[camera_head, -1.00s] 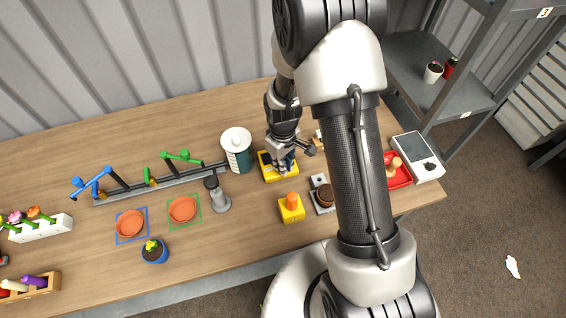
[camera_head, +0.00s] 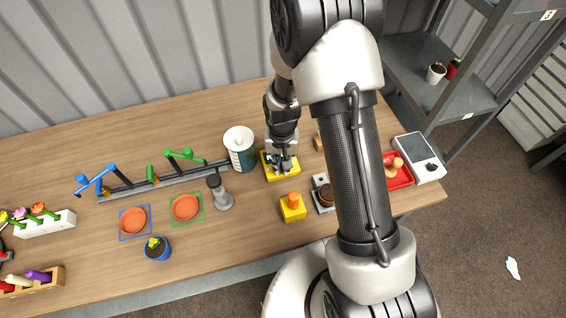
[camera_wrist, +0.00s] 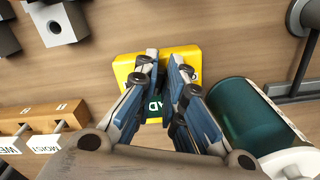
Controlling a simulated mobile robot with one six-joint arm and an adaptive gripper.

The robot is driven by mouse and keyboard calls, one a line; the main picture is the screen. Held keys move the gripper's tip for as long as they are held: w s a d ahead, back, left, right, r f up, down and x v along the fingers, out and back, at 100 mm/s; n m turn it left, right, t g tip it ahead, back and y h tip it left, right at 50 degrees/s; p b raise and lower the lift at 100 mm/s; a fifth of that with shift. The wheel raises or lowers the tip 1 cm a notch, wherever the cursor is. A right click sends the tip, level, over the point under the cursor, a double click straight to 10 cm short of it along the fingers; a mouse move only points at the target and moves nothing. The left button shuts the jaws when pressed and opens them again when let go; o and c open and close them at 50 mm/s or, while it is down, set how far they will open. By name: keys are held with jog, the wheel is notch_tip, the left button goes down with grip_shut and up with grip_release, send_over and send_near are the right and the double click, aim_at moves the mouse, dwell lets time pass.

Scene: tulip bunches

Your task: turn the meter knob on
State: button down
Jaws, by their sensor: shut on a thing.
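The meter is a yellow box (camera_head: 285,177) on the table, right of the dark green and white canister. It also shows in the wrist view (camera_wrist: 124,68), with a dark green face and the white letters "AD" partly visible. My gripper (camera_head: 283,162) points down over the meter. In the wrist view my gripper's two fingers (camera_wrist: 163,62) reach the meter's face, closed on the knob. The fingers hide the knob, so its angle cannot be told.
The canister (camera_head: 240,151) stands close beside my gripper. A wooden rack with "MOIST" and "WET" labels (camera_wrist: 40,118) is on the other side. A yellow block with an orange top (camera_head: 293,207) and a grey tool (camera_head: 220,194) stand nearer the front.

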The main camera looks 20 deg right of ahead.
jog(key=shift+a+m, duration=0.1)
jog(key=shift+m, duration=1)
jog(key=c, duration=1.7)
grip_release()
notch_tip(320, 180, up, 12)
jog(key=shift+r, duration=0.1)
